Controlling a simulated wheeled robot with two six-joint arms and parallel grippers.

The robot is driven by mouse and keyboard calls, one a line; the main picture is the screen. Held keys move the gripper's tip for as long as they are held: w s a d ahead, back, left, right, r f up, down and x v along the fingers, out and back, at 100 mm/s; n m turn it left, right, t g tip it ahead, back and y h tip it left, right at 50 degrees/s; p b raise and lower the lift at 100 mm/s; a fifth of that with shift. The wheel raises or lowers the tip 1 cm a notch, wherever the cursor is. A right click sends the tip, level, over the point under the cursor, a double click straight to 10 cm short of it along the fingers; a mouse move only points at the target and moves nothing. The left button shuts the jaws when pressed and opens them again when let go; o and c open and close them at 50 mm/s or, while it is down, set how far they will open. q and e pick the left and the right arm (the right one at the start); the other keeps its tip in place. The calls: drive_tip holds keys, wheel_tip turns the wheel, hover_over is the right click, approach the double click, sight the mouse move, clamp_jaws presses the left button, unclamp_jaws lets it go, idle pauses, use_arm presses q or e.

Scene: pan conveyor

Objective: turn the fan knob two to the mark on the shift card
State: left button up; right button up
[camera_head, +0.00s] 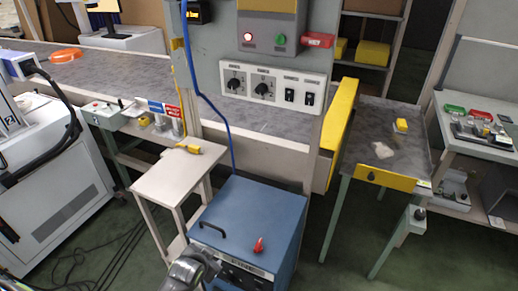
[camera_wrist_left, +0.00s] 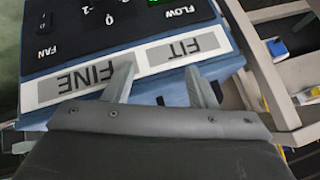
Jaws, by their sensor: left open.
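The pale control panel (camera_head: 270,88) on the grey column carries two black round knobs, a left one (camera_head: 235,83) and a right one (camera_head: 264,88), beside two black switches. Their labels are too small to read, so I cannot tell which is fan knob two. The left wrist view shows, upside down, a black panel (camera_wrist_left: 112,28) marked FAN and FLOW, with a FIT and FINE strip (camera_wrist_left: 85,82) below it. My left gripper (camera_wrist_left: 158,72) is open and empty near this strip. In the head view its arm (camera_head: 190,270) is low by the blue cabinet. I cannot identify the shift card.
The blue cabinet (camera_head: 250,210) has a black handle and a red part (camera_head: 258,245) on top. A small beige table (camera_head: 178,175) stands left of it. A yellow guard (camera_head: 341,125) edges the column's right side. A blue cable hangs in front of the column.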

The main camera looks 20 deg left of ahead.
use_arm(q)
drive_tip(key=w+d+r+m+t, duration=0.15)
drive_tip(key=w+r, duration=0.25)
drive_tip(key=r, duration=0.4)
drive_tip(key=w+r+m+t, duration=0.1)
drive_tip(key=w+r+t, duration=0.1)
drive_tip(key=w+r, duration=0.35)
drive_tip(key=w+d+r+m+t, duration=0.1)
drive_tip(key=w+r+t, duration=0.15)
drive_tip(key=r, duration=0.65)
drive_tip(key=m+t, duration=0.4)
approach(261, 91)
drive_tip(key=shift+h, duration=0.4)
drive_tip(key=w+p, duration=0.1)
drive_tip(key=w, duration=0.1)
drive_tip(key=w+p, duration=0.1)
drive_tip(key=w, duration=0.2)
drive_tip(key=w+a, duration=0.1)
drive_tip(key=w, duration=0.2)
drive_tip(key=shift+w+p, duration=0.2)
drive_tip(key=shift+p, duration=0.2)
drive_tip(key=shift+c, duration=0.2)
drive_tip(key=c, duration=0.9)
drive_tip(key=shift+r+n, duration=0.1)
drive_tip(key=shift+n, duration=0.15)
